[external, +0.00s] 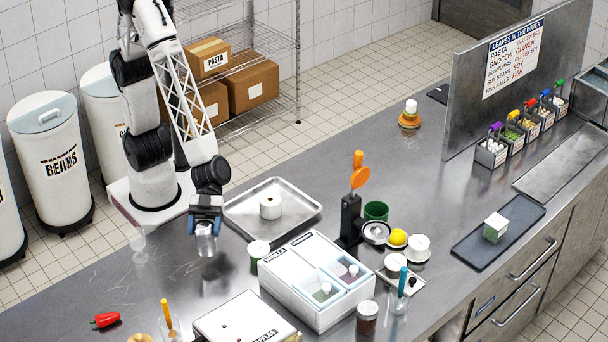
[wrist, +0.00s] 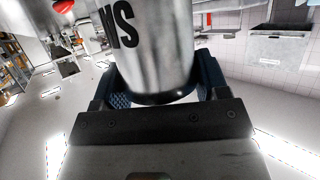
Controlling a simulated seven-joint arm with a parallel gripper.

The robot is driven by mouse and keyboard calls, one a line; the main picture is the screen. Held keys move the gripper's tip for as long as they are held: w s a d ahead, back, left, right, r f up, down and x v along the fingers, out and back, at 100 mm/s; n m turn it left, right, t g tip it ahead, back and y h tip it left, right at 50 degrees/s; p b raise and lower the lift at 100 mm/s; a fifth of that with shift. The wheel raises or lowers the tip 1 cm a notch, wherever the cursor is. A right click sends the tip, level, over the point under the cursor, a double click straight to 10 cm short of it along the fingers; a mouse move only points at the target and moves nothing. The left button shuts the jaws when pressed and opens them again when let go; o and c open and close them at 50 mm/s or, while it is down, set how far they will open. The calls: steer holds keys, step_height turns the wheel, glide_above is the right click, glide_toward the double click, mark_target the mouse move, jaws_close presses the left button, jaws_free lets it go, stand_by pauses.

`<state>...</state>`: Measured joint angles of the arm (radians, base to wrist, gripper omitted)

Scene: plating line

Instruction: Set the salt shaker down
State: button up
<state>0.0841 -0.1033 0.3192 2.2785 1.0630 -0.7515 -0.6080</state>
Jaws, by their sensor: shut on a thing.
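My gripper (external: 206,222) points down over the counter, left of the metal tray. Its blue fingers are shut on a shiny, pale silvery cylinder, the salt shaker (external: 206,243), which hangs upright below them. I cannot tell whether its base touches the counter.
A metal tray (external: 240,226) with a white roll (external: 270,206) lies to the right. A green-and-white jar (external: 258,252) and a white ingredient box (external: 310,312) stand in front of it. A red pepper (external: 105,320) lies front left. Counter left of the gripper (external: 120,270) is mostly clear.

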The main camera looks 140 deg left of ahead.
steer(key=w+d+f, duration=0.1)
steer(key=w+d, duration=0.2)
steer(key=w, duration=1.2)
steer(key=shift+d+f, duration=0.2)
steer(key=shift+d, duration=0.2)
steer(key=shift+f, duration=1.75)
steer(key=shift+f, duration=0.15)
steer(key=o, duration=1)
steer(key=v, duration=1.2)
steer(key=shift+r, duration=0.25)
